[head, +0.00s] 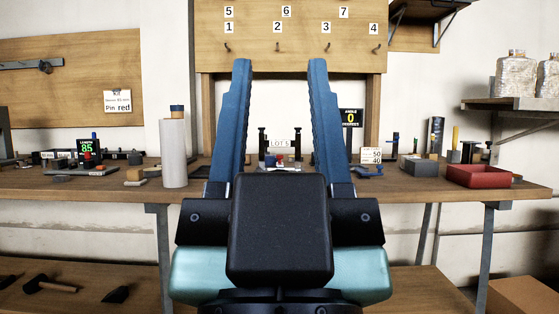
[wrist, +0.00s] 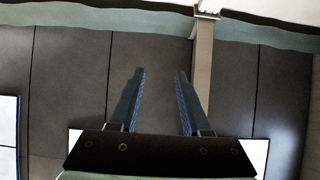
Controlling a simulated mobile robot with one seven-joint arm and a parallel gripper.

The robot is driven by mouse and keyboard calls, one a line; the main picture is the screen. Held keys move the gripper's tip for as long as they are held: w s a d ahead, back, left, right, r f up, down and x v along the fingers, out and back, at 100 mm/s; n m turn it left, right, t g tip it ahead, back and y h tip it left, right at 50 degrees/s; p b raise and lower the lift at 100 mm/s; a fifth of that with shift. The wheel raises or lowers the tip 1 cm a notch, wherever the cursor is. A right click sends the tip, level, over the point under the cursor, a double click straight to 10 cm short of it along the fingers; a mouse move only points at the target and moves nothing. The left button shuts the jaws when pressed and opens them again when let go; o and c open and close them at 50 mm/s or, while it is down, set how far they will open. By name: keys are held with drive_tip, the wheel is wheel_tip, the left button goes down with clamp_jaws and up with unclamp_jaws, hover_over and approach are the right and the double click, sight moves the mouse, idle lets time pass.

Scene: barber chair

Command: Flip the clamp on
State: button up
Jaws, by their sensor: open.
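My gripper (head: 283,65) is in the middle of the head view, fingers pointing up and spread wide with nothing between them. In the wrist view my gripper (wrist: 160,72) is also open and empty. No part can be told for sure as the clamp. A small fixture with two dark posts (head: 297,142) and a "LOT 5" label stands on the bench, seen between my fingers and well behind them. A small blue part (head: 369,171) lies just right of my right finger, beside an angle display (head: 350,117) reading 0. My gripper hides the bench's front middle.
The wooden workbench (head: 105,188) spans the view. A white cylinder (head: 174,153) and a length display (head: 87,147) reading 85 stand left. A red tray (head: 479,176) and small blocks stand right. A numbered hook board (head: 290,55) is behind. The wrist view shows dark panels (wrist: 75,85) and a pale post (wrist: 203,70).

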drive_tip(key=shift+r+p, duration=0.4)
drive_tip(key=shift+r, duration=0.1)
drive_tip(key=shift+c, duration=1.2)
wheel_tip(320, 180, up, 3)
drive_tip(key=p, duration=0.3)
drive_tip(key=shift+r, duration=0.2)
clamp_jaws()
wheel_tip(320, 180, up, 45)
drive_tip(key=p, duration=4.5)
drive_tip(key=shift+r+p, duration=0.15)
drive_tip(key=shift+p, duration=0.2)
